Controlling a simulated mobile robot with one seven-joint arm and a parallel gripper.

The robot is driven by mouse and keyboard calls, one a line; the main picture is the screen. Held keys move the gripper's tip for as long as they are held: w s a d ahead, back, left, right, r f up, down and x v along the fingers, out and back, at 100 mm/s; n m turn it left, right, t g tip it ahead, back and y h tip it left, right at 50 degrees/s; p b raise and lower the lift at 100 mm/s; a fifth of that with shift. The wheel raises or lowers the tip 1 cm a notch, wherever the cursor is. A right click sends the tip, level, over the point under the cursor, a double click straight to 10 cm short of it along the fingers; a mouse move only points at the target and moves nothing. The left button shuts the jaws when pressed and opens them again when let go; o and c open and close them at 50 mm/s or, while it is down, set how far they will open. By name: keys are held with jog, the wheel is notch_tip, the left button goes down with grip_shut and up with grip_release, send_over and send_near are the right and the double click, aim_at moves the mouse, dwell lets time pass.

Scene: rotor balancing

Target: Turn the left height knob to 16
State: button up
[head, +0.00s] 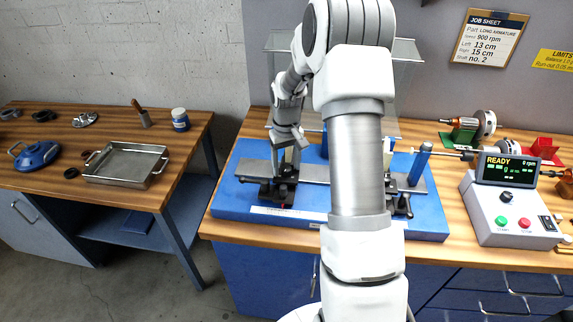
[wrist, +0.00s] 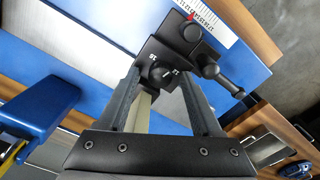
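The left height knob (wrist: 160,76) is a dark round knob with a pale mark, on a black block of the left support (wrist: 185,45). Small white numbers stand around it, too small and turned to read surely. In the wrist view my gripper (wrist: 160,72) is open, with one finger on each side of the knob; I cannot tell whether they touch it. In the head view my gripper (head: 289,150) points down over the left support (head: 278,192), and the knob is hidden there.
A black ball-ended lever (wrist: 224,80) sits close to the right finger. A white scale (wrist: 212,18) with a red pointer lies beyond the block. A control box (head: 510,210) stands right. The job sheet (head: 489,38) reads left 13 cm, right 15 cm.

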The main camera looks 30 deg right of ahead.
aim_at(287, 168)
notch_tip(287, 168, up, 18)
jog(key=shift+f, duration=0.25)
dwell(0.4)
